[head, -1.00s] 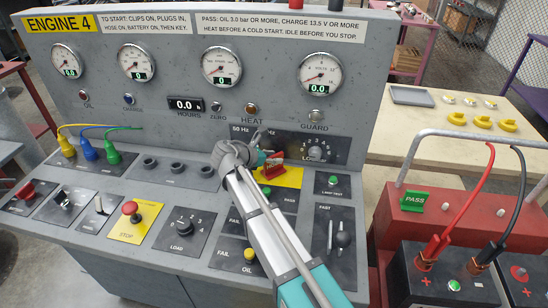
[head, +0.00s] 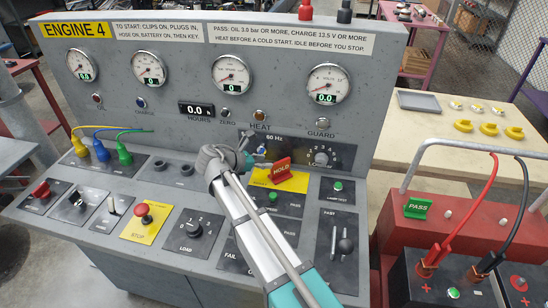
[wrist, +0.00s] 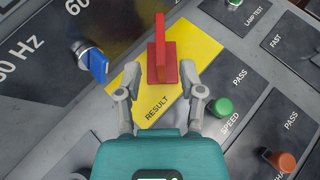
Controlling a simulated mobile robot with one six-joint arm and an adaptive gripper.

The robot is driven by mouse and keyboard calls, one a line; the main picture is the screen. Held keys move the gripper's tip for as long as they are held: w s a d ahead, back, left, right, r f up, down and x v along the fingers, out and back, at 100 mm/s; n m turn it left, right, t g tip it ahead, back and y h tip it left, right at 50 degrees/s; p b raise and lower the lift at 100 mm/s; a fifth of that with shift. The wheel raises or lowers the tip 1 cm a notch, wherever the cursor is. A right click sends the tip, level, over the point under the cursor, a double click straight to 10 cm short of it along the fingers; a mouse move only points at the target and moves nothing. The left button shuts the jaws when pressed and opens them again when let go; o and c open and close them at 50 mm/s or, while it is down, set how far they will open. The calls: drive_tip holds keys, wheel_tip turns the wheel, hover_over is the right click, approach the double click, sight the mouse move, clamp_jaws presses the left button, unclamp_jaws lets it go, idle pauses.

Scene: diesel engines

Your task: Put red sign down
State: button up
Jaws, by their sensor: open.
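The red sign (head: 281,171), with pale lettering on its face, stands upright on the yellow RESULT plate (head: 292,182) of the engine console. In the wrist view the sign (wrist: 160,50) is seen from above, on its red base on the yellow plate (wrist: 203,48). My gripper (head: 256,160) is just left of the sign in the head view. In the wrist view my gripper (wrist: 160,88) is open, with its fingertips apart on either side of the near end of the base. I see no clear grip on the sign.
A blue selector knob (wrist: 92,62) lies left of my fingers, and a green button (wrist: 222,107) lies close on the right. The upright gauge panel (head: 200,75) rises behind. A green PASS sign (head: 417,208) stands on the red box at right.

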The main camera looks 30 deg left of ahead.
drive_tip(key=shift+p+v, duration=0.8)
drive_tip(key=shift+v, duration=1.55)
drive_tip(key=w+d+m+g+p, duration=0.2)
drive_tip(key=w+d+m, duration=0.15)
drive_tip(key=d, duration=0.65)
drive_tip(key=w+d+m+g+p, duration=0.3)
drive_tip(key=d+m, duration=0.2)
drive_tip(key=d, duration=0.5)
drive_tip(key=w+d+m+g+p, duration=0.25)
drive_tip(key=d+m, duration=0.25)
drive_tip(key=d, duration=0.5)
drive_tip(key=s+d+r+m+g+y+p, duration=0.1)
drive_tip(key=s+d+m+y+p, duration=0.1)
drive_tip(key=d+m, duration=0.3)
drive_tip(key=s+d+r+m+g+y+p, duration=0.1)
drive_tip(key=d+m, duration=0.5)
drive_tip(key=d, duration=0.7)
drive_tip(key=s+d+r+m+g+y+p, duration=0.1)
drive_tip(key=s+d+r+m+y+p, duration=0.1)
drive_tip(key=d+m, duration=0.4)
drive_tip(key=s+d+r+p, duration=0.1)
drive_tip(key=d+p, duration=0.1)
drive_tip(key=d, duration=0.1)
drive_tip(key=shift+s+d+g+y+p, duration=0.2)
drive_tip(key=shift+s+g+y+p, duration=0.15)
drive_tip(key=shift+s+y+p, duration=0.05)
drive_tip(key=shift+s+r, duration=0.1)
